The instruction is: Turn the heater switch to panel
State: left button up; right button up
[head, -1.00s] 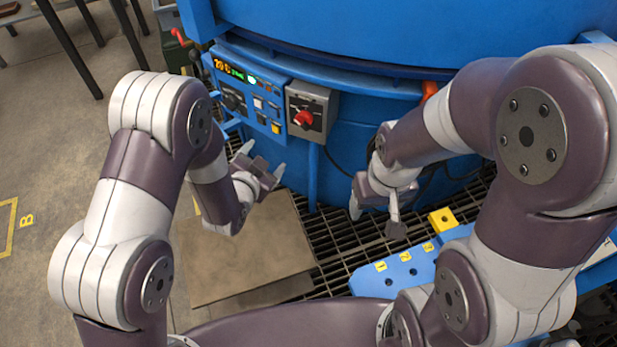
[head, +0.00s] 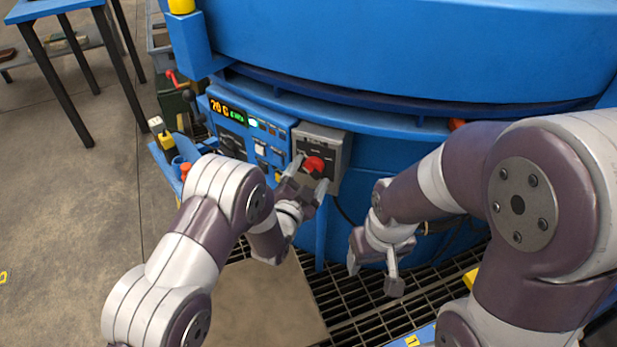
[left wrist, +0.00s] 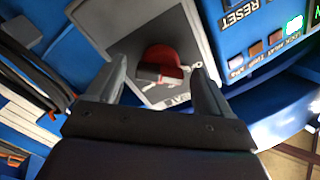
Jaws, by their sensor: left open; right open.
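The heater switch is a red knob (head: 314,164) on a grey box (head: 335,143) fixed to the front of the blue furnace. My left gripper (head: 307,178) is open, with its fingers just in front of the box and on either side of the knob in the picture. In the left wrist view the red knob (left wrist: 161,66) shows between the two open fingers (left wrist: 160,88); contact cannot be told. The plate's lettering is mostly hidden or too small to read. My right gripper (head: 374,272) is open and empty, low in front of the furnace wall.
A blue control panel (head: 232,132) with a lit display and buttons adjoins the box on the left. The blue furnace (head: 400,60) fills the back. Dark floor grating (head: 345,300) and a brown plate (head: 250,310) lie below. A blue table (head: 50,8) stands at far left.

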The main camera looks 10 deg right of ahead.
pick_arm(q)
jog(key=c, duration=1)
jog(key=shift+c, duration=0.2)
jog(key=m, duration=0.4)
jog(key=shift+m+b, duration=0.4)
jog(key=m, duration=0.4)
jog(key=shift+m, duration=0.4)
jog(key=shift+b, duration=0.3)
jog(key=o, duration=1)
jog(key=shift+o, duration=0.2)
